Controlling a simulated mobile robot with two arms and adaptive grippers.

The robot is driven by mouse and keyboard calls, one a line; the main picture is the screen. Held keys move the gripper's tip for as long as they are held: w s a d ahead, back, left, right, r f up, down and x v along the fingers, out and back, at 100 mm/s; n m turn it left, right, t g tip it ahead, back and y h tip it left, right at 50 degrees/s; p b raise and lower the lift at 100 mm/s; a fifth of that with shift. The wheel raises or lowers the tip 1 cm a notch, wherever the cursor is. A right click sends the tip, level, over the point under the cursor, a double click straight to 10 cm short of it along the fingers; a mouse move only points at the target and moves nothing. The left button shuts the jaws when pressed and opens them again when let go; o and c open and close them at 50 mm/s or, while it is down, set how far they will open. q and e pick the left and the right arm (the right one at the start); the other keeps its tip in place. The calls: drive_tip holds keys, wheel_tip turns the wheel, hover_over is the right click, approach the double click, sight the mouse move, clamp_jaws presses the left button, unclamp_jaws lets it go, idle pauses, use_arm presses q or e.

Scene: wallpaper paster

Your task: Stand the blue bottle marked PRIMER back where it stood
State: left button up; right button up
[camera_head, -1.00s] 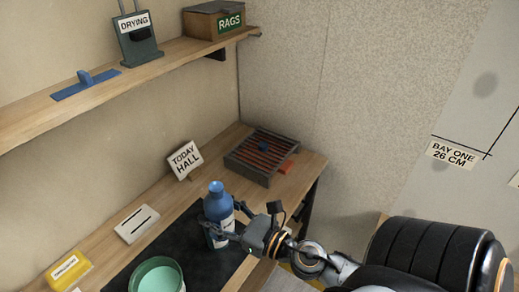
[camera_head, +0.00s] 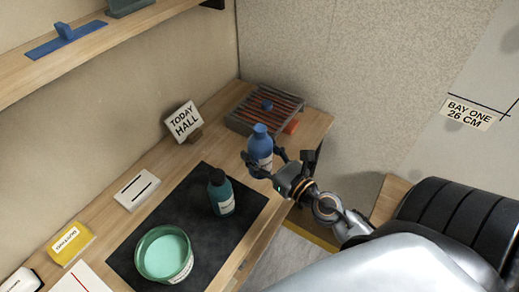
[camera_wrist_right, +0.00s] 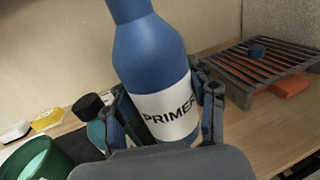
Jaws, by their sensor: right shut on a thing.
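The blue bottle (camera_head: 260,147) is in my right gripper (camera_head: 265,170), between the black mat and the wire rack in the head view. In the right wrist view the bottle (camera_wrist_right: 155,65) shows a white label reading PRIMER, with a gripper finger on each side (camera_wrist_right: 165,115). The bottle is close to upright. Its base is hidden behind the gripper, so I cannot tell whether it touches the bench. My left gripper is not in view.
A dark teal bottle (camera_head: 221,194) and a green tub (camera_head: 164,255) stand on the black mat (camera_head: 190,200). A slatted rack (camera_head: 245,107) with an orange block (camera_head: 291,126) is at the bench's far end. The TODAY HALL sign (camera_head: 184,121) stands by the wall.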

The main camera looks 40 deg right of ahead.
drive_tip(key=w+d+f+b, duration=0.1)
drive_tip(key=w+f+b, duration=0.1)
drive_tip(key=f, duration=0.1)
drive_tip(key=w+d+f+b, duration=0.2)
drive_tip(key=w+f+b, duration=0.1)
drive_tip(key=w+d+f+b, duration=0.1)
drive_tip(key=w+f+b, duration=0.1)
drive_tip(key=f, duration=0.2)
drive_tip(key=shift+w+d, duration=0.25)
drive_tip(key=shift+w, duration=0.15)
drive_tip(key=shift+f+b, duration=0.35)
drive_tip(key=shift+f, duration=0.15)
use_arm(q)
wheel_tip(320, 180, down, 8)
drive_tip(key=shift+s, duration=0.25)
use_arm(e)
drive_tip(key=shift+r, duration=0.1)
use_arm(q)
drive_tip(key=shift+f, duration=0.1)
